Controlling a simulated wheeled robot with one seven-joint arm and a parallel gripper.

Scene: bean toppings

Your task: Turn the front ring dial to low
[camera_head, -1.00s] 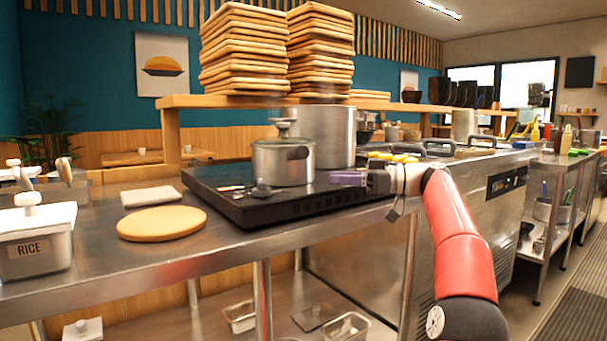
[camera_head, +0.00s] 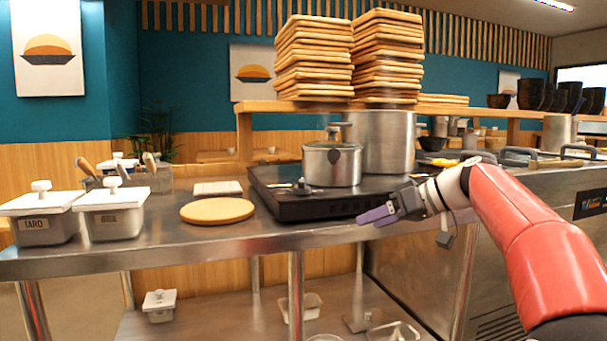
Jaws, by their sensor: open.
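The black cooktop (camera_head: 320,208) sits on the steel counter with a lidded silver pot (camera_head: 331,166) on its front ring and a taller silver pot (camera_head: 385,140) behind. A small dial (camera_head: 302,187) shows on the cooktop's top near its front left, below the lidded pot. Its setting is too small to read. My gripper (camera_head: 376,217), with purple fingers, is in front of the cooktop's front right edge, right of the dial and apart from it. It is open and empty.
A round wooden board (camera_head: 217,210) and a pale flat slab (camera_head: 217,188) lie left of the cooktop. White-lidded containers (camera_head: 112,219) stand further left. Stacked wooden trays (camera_head: 387,60) rest on the shelf behind. The counter's front strip is clear.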

